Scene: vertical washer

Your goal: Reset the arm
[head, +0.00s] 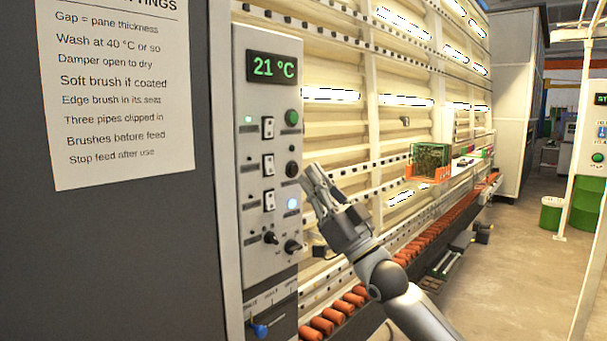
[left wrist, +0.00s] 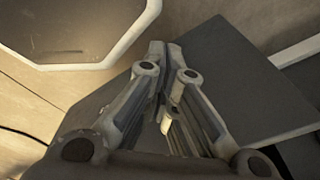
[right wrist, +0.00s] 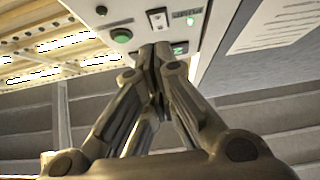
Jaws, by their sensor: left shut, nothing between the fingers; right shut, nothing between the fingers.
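My right gripper (head: 312,180) is shut and empty in the head view. Its fingertips point up and left, close to the right edge of the control panel (head: 258,190). I cannot tell whether they touch it. In the right wrist view the shut fingers (right wrist: 155,55) overlap part of the same panel (right wrist: 118,12), with a green button (right wrist: 121,35) beside them. My left gripper (left wrist: 165,50) shows only in the left wrist view. Its fingers are together with nothing between them, in front of a dark flat surface (left wrist: 235,85).
The panel carries a 21 °C display (head: 272,68), switches, knobs and a blue lever (head: 260,330) below. A settings sheet (head: 115,100) hangs at the left. The washer's rollers (head: 405,258) run back to the right. An orange crate (head: 428,172) stands farther along. Open floor (head: 520,290) lies right.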

